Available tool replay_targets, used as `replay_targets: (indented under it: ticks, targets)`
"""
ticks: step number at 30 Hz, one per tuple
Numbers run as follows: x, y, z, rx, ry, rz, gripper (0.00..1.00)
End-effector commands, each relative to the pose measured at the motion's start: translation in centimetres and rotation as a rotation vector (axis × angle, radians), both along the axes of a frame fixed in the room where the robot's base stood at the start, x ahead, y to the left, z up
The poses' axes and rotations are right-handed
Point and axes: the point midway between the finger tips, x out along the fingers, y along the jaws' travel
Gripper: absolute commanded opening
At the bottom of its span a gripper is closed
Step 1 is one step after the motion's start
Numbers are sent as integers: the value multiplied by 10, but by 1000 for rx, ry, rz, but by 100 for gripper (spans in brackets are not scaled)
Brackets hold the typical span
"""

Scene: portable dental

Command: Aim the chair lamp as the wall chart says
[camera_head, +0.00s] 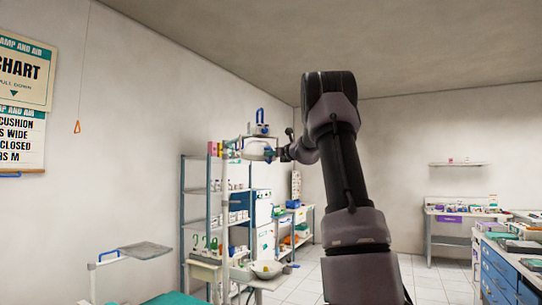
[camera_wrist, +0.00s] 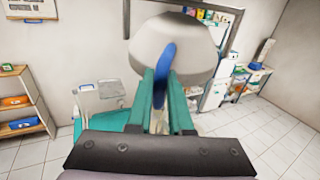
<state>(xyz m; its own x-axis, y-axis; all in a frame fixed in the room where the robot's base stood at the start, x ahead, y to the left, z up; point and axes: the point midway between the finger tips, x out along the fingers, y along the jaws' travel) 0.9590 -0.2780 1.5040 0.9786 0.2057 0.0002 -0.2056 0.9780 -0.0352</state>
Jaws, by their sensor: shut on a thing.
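The chair lamp (camera_head: 256,150) has a white rounded head and hangs at the end of a pale arm, left of my arm. In the wrist view the lamp head (camera_wrist: 172,45) fills the upper middle. Its blue handle (camera_wrist: 167,62) stands between the teal fingers of my gripper (camera_wrist: 164,88), which are shut on it. My gripper (camera_head: 279,153) also shows small in the head view. The wall chart (camera_head: 20,140) hangs at the far left, cut by the picture edge. Its readable words include "CUSHION", "WIDE" and "CLOSED"; the line starts are cut off.
The teal chair (camera_head: 172,298) lies low, with a grey tray (camera_head: 146,250) on a blue-handled arm beside it. A shelf rack (camera_head: 198,205) stands behind the lamp. A pull cord (camera_head: 77,127) hangs by the chart. Blue drawers (camera_head: 498,275) stand right; tiled floor lies between.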

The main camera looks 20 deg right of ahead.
Motion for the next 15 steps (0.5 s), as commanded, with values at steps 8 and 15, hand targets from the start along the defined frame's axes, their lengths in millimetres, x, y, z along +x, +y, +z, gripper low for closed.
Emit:
replay_targets:
  ticks: [8,15]
  targets:
    - [0,0,0,0,2,0,0]
    - [-1,2,11,-3,74,10,0]
